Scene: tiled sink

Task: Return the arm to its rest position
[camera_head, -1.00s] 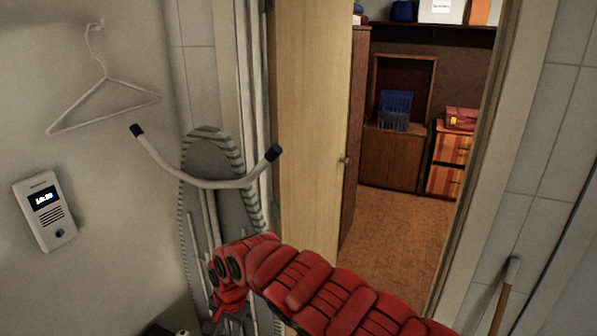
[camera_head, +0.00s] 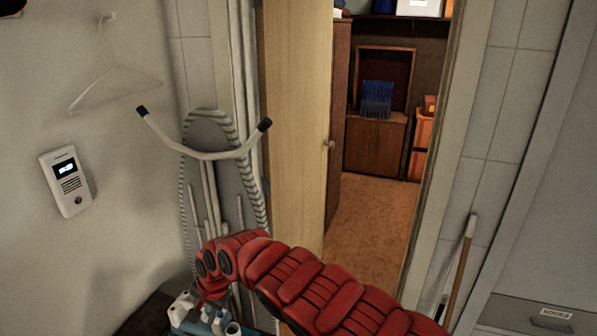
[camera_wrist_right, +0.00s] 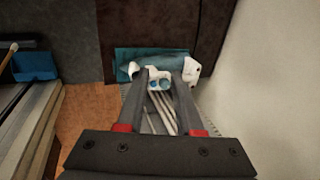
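My right arm (camera_head: 325,290), with red padded links, reaches in from the lower right in the head view. Its wrist end bends down in front of the foot of the ironing board (camera_head: 222,165). The fingers are not clear in that view. In the right wrist view my right gripper (camera_wrist_right: 160,80) has two dark fingers standing apart. Nothing is held between them; white bottles (camera_wrist_right: 193,70) and pale rods show beyond the gap. My left gripper cannot be made out in the head view.
Bottles (camera_head: 222,322) in a teal container stand below the wrist. A wall intercom (camera_head: 66,183) and a hanger (camera_head: 115,88) are on the left wall. A door (camera_head: 295,120) stands beside an open doorway. A wooden-handled stick (camera_head: 461,265) leans at the right.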

